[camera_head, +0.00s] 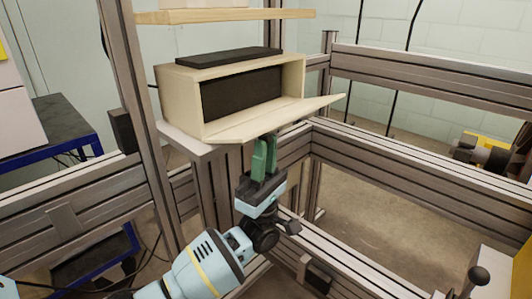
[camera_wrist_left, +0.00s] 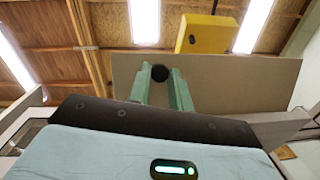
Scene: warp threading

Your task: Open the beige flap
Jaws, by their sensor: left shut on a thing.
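The beige box (camera_head: 182,95) sits on a shelf, with its dark interior (camera_head: 243,93) showing through the front. Its beige flap (camera_head: 290,117) is swung down and outward, hinged along the lower front edge and sloping slightly. My left gripper (camera_head: 264,142) reaches up from below to the underside of the flap. In the left wrist view, its green fingers are shut on a round black knob (camera_wrist_left: 160,73), in front of the flap's broad face (camera_wrist_left: 235,85). In the head view the flap hides the knob. My right gripper is not in view.
A wooden shelf (camera_head: 225,16) lies above the box, and a flat black piece (camera_head: 228,58) rests on the box top. Grey metal frame beams (camera_head: 400,155) surround the area below and to the right. A blue-edged table (camera_head: 60,125) stands at the left.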

